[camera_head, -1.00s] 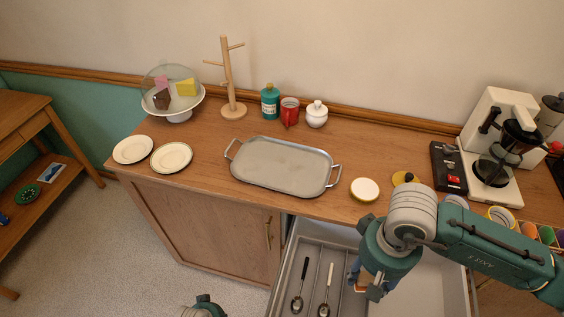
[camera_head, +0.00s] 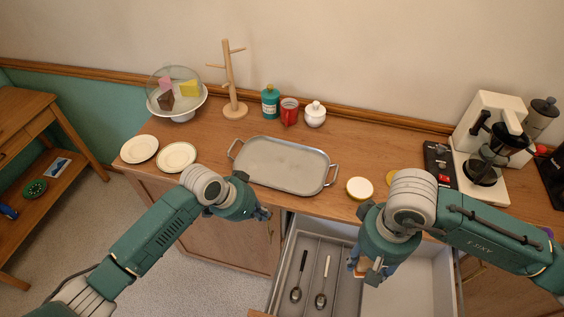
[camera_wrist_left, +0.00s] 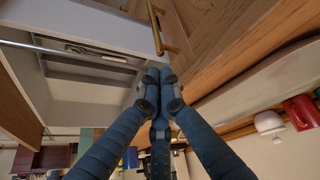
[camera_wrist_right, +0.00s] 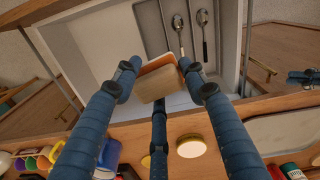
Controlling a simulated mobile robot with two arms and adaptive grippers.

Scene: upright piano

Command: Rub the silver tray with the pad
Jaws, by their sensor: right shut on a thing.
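The silver tray (camera_head: 287,165), an oblong grey tray with two handles, lies flat on the sideboard. Part of it shows in the left wrist view (camera_wrist_left: 250,90) and at the right of the right wrist view (camera_wrist_right: 285,130). My right gripper (camera_head: 368,270) is over the open drawer, shut on the pad (camera_wrist_right: 158,82), a tan block with an orange edge. The fingers mostly hide the pad in the head view. My left gripper (camera_head: 264,213) is near the sideboard's front edge, just in front of the tray. Its fingers are together and empty.
The open drawer (camera_head: 437,280) holds two spoons. A round white-topped tin (camera_head: 359,188) stands right of the tray, two plates (camera_head: 176,157) left. A teal bottle (camera_head: 270,101), red mug (camera_head: 289,112) and white pot (camera_head: 315,114) stand behind. A coffee machine (camera_head: 492,130) is at right.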

